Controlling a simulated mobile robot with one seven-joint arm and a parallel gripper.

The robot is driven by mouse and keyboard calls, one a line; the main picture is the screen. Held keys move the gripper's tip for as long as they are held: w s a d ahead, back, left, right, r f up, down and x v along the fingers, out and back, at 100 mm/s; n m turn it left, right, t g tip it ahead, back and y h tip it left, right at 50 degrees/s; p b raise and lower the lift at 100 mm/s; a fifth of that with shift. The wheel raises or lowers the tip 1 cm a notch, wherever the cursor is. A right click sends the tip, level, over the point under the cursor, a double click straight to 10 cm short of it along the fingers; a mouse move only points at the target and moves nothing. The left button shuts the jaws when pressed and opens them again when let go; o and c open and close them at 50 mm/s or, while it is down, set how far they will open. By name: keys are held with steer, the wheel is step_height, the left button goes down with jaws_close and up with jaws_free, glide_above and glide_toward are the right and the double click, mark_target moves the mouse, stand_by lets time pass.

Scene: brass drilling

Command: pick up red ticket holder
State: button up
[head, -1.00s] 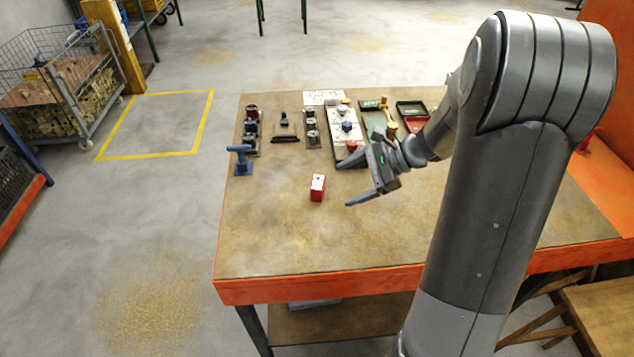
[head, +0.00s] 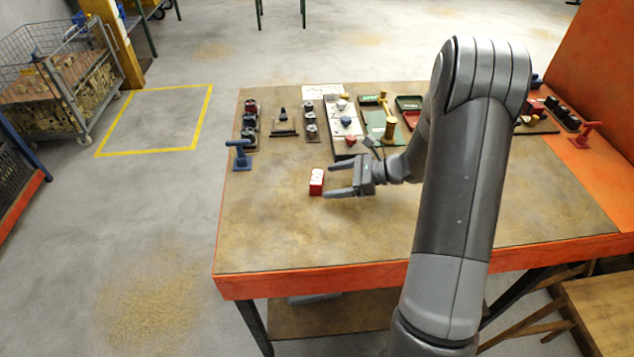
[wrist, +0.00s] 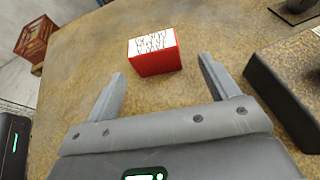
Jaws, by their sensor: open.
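The red ticket holder (head: 316,184) is a small red block with a white printed top, standing on the workbench (head: 270,240) left of its middle. It also shows in the wrist view (wrist: 154,54), just beyond the fingertips and roughly between their lines. My gripper (head: 329,180) is open and empty, low over the bench, with its fingers pointing left at the holder. In the wrist view its two fingers (wrist: 162,68) are spread wider than the holder. The holder seems just ahead of the tips, not clearly between them.
A blue clamp-like tool (head: 240,155) stands at the bench's left edge. Boards with dark parts (head: 311,122) and a white board with coloured knobs (head: 346,128) line the back. A dark block edge (wrist: 285,100) lies close right of my gripper. The bench front is clear.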

mark_target(319, 182)
steer(key=x, duration=0.5)
steer(key=shift+s+a+r, duration=0.1)
steer(key=shift+s+r, duration=0.05)
steer(key=shift+r, duration=0.1)
steer(key=c, duration=1.1)
